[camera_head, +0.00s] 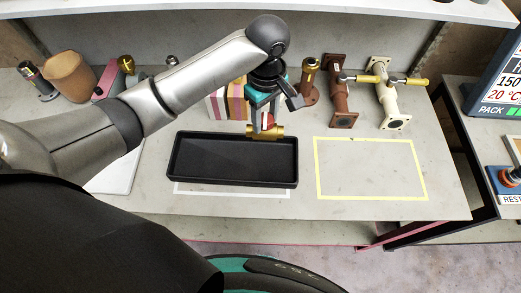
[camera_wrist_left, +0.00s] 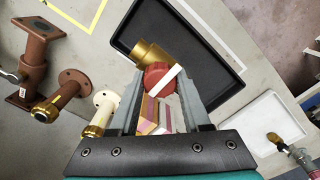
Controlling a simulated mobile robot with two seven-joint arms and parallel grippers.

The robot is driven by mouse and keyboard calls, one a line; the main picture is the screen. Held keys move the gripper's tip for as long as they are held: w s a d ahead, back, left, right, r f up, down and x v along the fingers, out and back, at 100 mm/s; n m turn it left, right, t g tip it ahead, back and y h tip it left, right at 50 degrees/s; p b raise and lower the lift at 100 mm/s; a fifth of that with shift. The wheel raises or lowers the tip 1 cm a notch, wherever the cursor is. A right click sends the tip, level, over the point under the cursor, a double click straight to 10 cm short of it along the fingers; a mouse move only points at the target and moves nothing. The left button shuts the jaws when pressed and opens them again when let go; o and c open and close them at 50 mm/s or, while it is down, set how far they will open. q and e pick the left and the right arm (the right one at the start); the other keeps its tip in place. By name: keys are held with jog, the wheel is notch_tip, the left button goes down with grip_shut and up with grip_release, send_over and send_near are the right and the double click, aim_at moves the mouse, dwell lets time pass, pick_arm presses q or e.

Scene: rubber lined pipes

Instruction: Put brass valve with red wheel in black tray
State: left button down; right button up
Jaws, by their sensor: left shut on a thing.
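The brass valve with a red wheel (camera_head: 264,131) is held in my left gripper (camera_head: 262,118), above the back right part of the black tray (camera_head: 232,180). In the left wrist view the valve's brass body (camera_wrist_left: 152,55) and red wheel (camera_wrist_left: 158,75) show between the two fingers, with the brass end overlapping the tray's interior (camera_wrist_left: 195,45). The left gripper is shut on the valve. The tray looks empty and lies on the table. My right gripper is not in view.
Brown (camera_head: 340,90) and cream (camera_head: 387,95) flanged pipes stand at the back right. A yellow-outlined area (camera_head: 370,168) right of the tray is clear. A striped box (camera_head: 218,103) stands behind the tray. A brown cup (camera_head: 70,77) is at the back left.

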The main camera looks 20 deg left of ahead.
pick_arm(q)
jog(key=shift+f+b, duration=1.15)
jog(key=shift+f, duration=6.3)
jog(key=shift+f, duration=0.1)
jog(key=shift+c, duration=1.8)
grip_release()
jog(key=shift+f, duration=0.1)
notch_tip(320, 180, up, 12)
jog(key=shift+r+p, duration=0.2)
jog(key=shift+p, duration=0.9)
